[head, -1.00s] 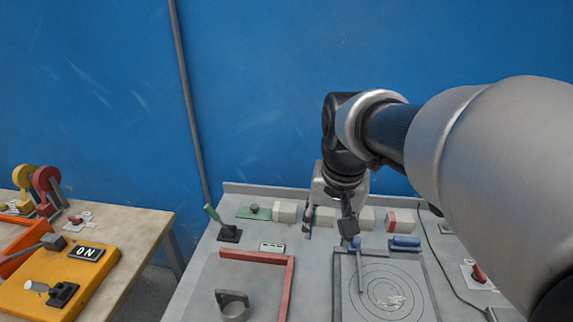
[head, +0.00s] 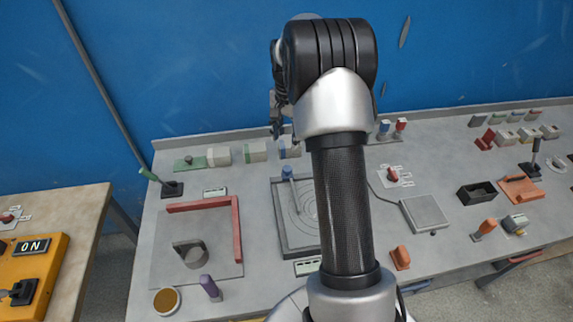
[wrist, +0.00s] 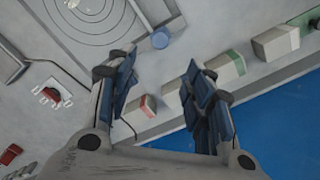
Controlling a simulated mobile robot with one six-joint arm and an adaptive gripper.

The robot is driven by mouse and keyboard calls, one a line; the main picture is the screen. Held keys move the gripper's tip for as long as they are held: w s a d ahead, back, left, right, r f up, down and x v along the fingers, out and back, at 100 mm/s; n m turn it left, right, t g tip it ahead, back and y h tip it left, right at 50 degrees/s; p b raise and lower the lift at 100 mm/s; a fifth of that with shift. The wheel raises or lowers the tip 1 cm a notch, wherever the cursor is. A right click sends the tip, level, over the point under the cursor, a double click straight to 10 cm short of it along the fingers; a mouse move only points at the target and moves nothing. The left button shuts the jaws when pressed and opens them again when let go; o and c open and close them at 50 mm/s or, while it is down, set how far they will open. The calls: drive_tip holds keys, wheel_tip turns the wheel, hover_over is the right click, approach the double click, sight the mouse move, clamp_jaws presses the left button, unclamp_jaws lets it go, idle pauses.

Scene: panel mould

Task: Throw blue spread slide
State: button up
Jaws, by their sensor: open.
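My gripper (head: 277,130) is open, with its tips over the back row of pale blocks, mostly behind my arm in the head view. A pale block with a blue band (head: 290,150) stands in that row, just in front of the gripper. In the wrist view, the two fingers (wrist: 162,68) stand apart and empty, with a pale block (wrist: 172,94) showing between them. I cannot tell whether this is the blue-banded block or whether a finger touches it. A lever with a blue knob (head: 287,172) stands on the ringed plate. The knob also shows in the wrist view (wrist: 160,38).
A green-banded block (head: 255,152) and another pale block (head: 218,155) stand left in the row. A red-banded block (wrist: 147,106) is near the left finger. The blue wall (head: 200,60) rises close behind. The ringed plate (head: 290,240) lies in front.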

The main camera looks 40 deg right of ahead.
sight(287, 168)
wheel_tip(287, 168, down, 14)
drive_tip(key=shift+b, duration=1)
clamp_jaws()
